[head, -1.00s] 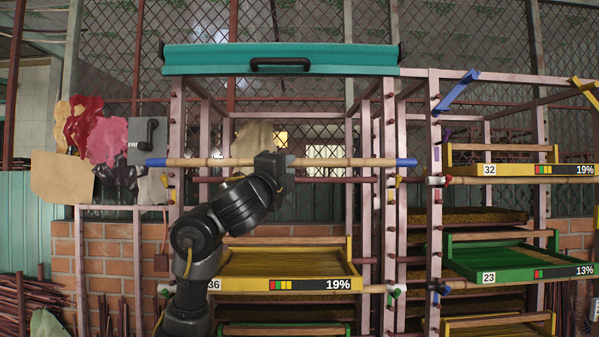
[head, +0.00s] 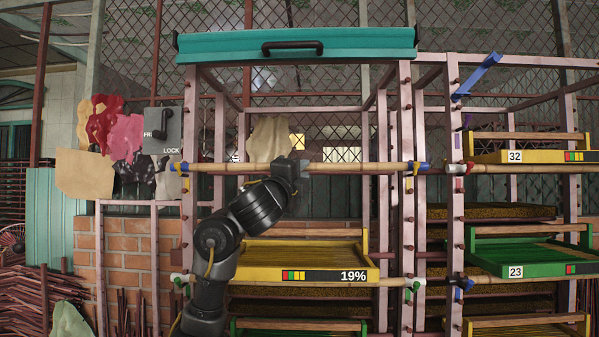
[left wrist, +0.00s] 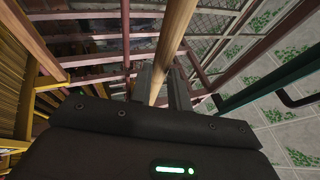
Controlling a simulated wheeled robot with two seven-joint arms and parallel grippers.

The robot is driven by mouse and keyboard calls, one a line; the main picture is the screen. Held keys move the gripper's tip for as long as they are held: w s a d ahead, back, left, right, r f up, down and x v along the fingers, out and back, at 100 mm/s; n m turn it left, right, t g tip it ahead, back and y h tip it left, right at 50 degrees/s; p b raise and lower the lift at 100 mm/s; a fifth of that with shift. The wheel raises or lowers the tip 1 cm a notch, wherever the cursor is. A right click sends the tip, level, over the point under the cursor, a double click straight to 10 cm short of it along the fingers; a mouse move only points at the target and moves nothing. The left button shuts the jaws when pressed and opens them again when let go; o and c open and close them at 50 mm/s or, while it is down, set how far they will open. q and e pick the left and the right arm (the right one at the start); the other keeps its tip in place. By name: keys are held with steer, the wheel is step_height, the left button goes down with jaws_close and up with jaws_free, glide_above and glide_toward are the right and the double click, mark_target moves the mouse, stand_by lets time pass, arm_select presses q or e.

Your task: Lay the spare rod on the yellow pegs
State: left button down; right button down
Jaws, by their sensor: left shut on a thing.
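The spare rod (head: 345,168) is a long bamboo pole with blue ends. It lies level across the front of the rack's left bay, its ends at the two pink posts. My left gripper (head: 292,172) is shut on it near the middle; the left wrist view shows the rod (left wrist: 172,45) between the fingers (left wrist: 163,85). A small yellow peg (head: 409,185) shows on the right post just below the rod, and another yellow peg (head: 185,184) on the left post. I cannot tell whether the rod touches the pegs. My right gripper is not in view.
A teal bar with a dark handle (head: 293,47) tops the bay. A blue lever (head: 476,76) stands at upper right, with a green tray (head: 515,271) below it. A lock panel (head: 163,130) is at left.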

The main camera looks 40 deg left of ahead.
arm_select(q)
steer(key=shift+s+a, duration=0.15)
steer(key=shift+s, duration=0.05)
steer(key=c, duration=0.9)
jaws_free()
steer(key=s+d+p, duration=0.2)
steer(key=p, duration=0.3)
steer(key=s+d+p, duration=0.2)
steer(key=s+p, duration=0.1)
steer(key=p, duration=0.3)
steer(key=s+d+p, duration=0.2)
steer(key=s+p, duration=0.1)
steer(key=p, duration=0.2)
stand_by(0.5)
stand_by(0.4)
